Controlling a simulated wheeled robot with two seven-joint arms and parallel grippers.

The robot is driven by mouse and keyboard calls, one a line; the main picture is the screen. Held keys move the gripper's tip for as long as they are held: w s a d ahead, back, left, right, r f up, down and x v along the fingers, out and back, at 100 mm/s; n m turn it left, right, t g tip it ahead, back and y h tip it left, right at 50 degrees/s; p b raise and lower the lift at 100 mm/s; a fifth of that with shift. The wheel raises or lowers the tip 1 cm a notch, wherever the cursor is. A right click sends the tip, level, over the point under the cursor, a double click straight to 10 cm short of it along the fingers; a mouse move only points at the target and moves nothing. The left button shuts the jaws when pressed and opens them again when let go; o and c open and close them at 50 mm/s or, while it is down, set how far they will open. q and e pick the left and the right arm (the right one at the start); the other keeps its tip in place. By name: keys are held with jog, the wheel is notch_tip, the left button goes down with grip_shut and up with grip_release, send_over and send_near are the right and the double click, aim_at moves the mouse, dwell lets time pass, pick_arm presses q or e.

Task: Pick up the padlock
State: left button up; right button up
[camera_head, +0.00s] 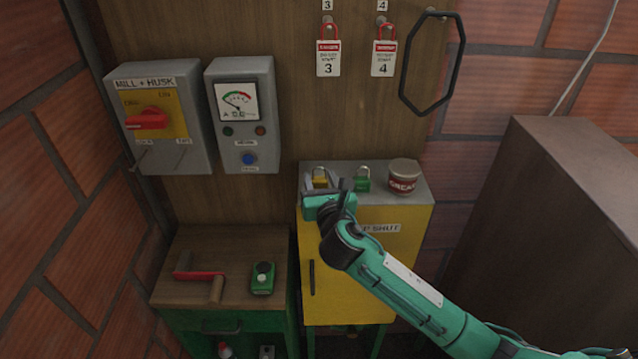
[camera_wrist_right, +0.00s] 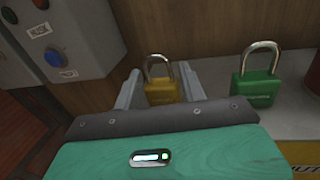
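A yellow padlock (camera_head: 320,177) with a steel shackle stands on the grey top of the yellow cabinet (camera_head: 420,190), near its left end. A green padlock (camera_head: 362,182) stands to its right. My right gripper (camera_head: 320,184) is at the yellow padlock. In the right wrist view, the open fingers (camera_wrist_right: 160,88) lie one on each side of the yellow padlock (camera_wrist_right: 162,92), with its shackle pointing up. I cannot tell whether either finger touches it. The green padlock (camera_wrist_right: 256,88) shows to the right, outside the fingers. My left gripper is not in view.
A grease tin (camera_head: 404,176) stands right of the green padlock. Switch boxes (camera_head: 245,115) hang on the wall at left. A wooden-topped green cabinet (camera_head: 215,245) holds a red-and-wood tool (camera_head: 216,288) and a green device (camera_head: 263,278). A brown box (camera_head: 560,220) stands at right.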

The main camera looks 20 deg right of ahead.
jog(key=shift+c, duration=1.4)
jog(key=shift+r, duration=0.15)
